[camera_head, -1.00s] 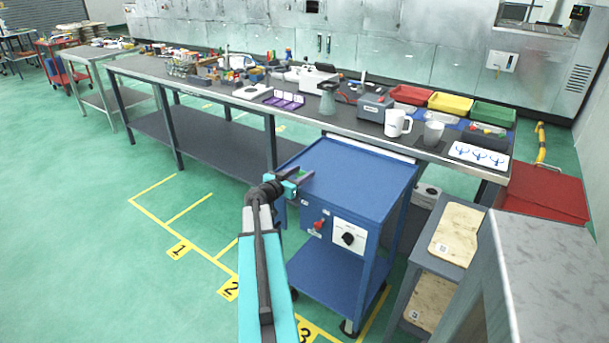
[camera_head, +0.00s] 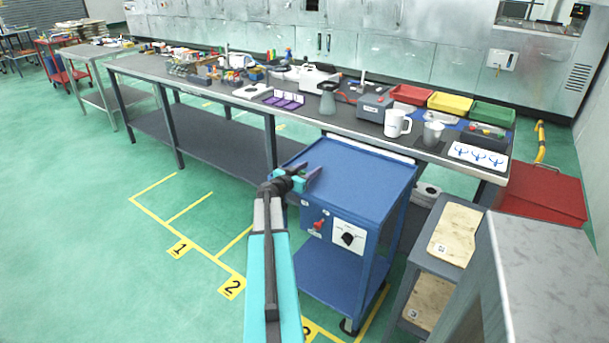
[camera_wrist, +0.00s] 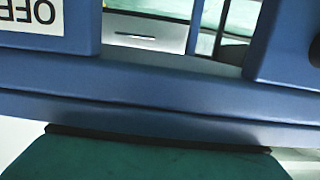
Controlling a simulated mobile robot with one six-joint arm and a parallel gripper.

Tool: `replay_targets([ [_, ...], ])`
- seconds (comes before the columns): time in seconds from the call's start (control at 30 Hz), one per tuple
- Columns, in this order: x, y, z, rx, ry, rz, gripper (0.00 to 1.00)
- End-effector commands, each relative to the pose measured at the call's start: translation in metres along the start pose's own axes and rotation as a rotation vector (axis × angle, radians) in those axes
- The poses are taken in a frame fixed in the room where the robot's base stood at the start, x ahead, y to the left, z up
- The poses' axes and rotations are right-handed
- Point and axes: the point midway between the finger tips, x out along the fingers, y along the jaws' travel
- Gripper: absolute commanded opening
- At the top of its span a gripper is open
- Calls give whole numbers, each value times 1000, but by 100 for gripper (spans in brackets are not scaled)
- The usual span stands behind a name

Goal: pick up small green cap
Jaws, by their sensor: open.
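My gripper (camera_head: 312,171) is open over the left edge of the blue trolley top (camera_head: 357,178), with its fingers pointing to the upper right. I see nothing held between the fingers. I cannot make out a small green cap for certain in the head view; it may be hidden by my gripper or too small to tell. In the wrist view, a dark green surface with a black edge (camera_wrist: 150,158) fills the bottom, and I cannot tell what it is. Blue trolley framework (camera_wrist: 170,112) crosses that view, with an upside-down "OFF" label at the upper left.
The trolley top looks bare around my gripper. Behind it stands a long grey workbench (camera_head: 222,92) with a purple case (camera_head: 284,99), a white mug (camera_head: 396,124) and red, yellow and green trays (camera_head: 492,114). A grey stand with tan boards (camera_head: 455,234) is at right.

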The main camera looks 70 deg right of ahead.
Motion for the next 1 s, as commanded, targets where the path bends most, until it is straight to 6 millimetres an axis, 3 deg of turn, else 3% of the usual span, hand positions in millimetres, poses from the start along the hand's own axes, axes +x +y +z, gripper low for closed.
replay_targets([
  [0.43, 0, 0, 0, 0, 0, 0, 42],
  [0.47, 0, 0, 0, 0, 0, 0, 41],
  [0.7, 0, 0, 0, 0, 0, 0, 0],
  [1.0, 0, 0, 0, 0, 0, 0, 0],
])
